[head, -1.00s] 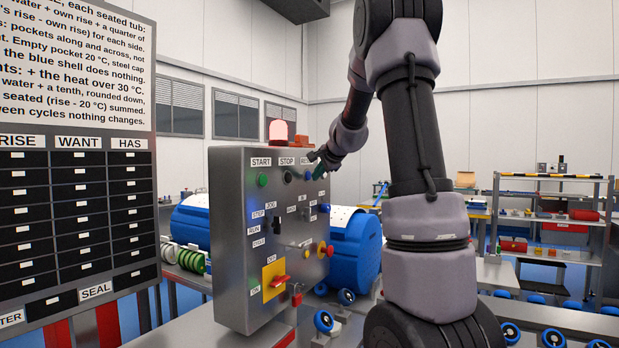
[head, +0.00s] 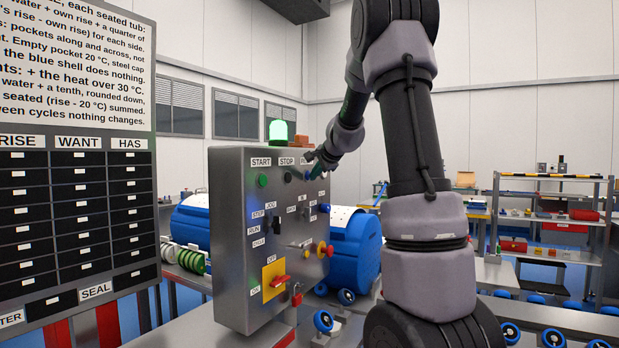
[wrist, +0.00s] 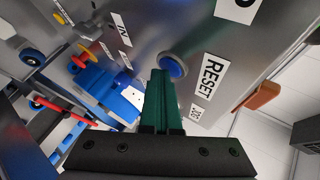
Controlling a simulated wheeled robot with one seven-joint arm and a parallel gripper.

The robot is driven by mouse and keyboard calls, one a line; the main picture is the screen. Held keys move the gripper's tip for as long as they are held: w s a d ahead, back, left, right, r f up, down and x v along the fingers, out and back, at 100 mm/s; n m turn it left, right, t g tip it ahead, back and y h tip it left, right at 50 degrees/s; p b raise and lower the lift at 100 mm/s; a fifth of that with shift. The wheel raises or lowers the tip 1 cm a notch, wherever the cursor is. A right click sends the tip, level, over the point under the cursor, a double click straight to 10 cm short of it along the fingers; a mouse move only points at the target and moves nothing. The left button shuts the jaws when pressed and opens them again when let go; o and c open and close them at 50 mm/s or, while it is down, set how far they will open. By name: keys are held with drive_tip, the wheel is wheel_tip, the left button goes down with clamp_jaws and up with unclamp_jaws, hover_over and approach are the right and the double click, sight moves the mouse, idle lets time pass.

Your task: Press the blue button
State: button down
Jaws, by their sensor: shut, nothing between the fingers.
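The blue button (wrist: 173,66) is round, in a metal collar, beside the RESET label on the grey control panel (head: 228,220). In the head view the blue button (head: 307,176) is small and partly crowded by my gripper. My gripper (wrist: 160,74) has its green fingers shut and empty, pointing at the panel. In the wrist view the fingertips overlap the button's near edge; I cannot tell whether they touch it. In the head view my gripper (head: 316,160) is at the panel's upper right, by the partly hidden RESET label.
A green button (head: 262,180) and a dark button (head: 287,177) sit to the left under START and STOP. Switches, a yellow-red knob (head: 325,249) and a red handle (head: 280,281) are lower. A lit green beacon (head: 278,131) tops the panel.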

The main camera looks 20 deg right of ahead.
drive_tip(key=shift+s+d, duration=0.25)
drive_tip(key=shift+s, duration=0.1)
drive_tip(key=s+d, duration=0.3)
drive_tip(key=s, duration=0.1)
drive_tip(key=shift+s+d, duration=0.4)
idle(0.8)
drive_tip(key=s+a+r+n+g+y, duration=0.25)
drive_tip(key=s+a+n, duration=0.35)
drive_tip(key=s+a, duration=0.95)
drive_tip(key=s+a+f+n+g, duration=0.1)
drive_tip(key=s+a+f+n, duration=0.1)
drive_tip(key=s, duration=0.7)
drive_tip(key=s+a+f+n+g+h, duration=0.1)
drive_tip(key=s+a+f+n, duration=0.1)
drive_tip(key=s, duration=0.7)
wheel_tip(320, 180, down, 2)
drive_tip(key=shift+s+n, duration=0.15)
drive_tip(key=shift+n, duration=0.75)
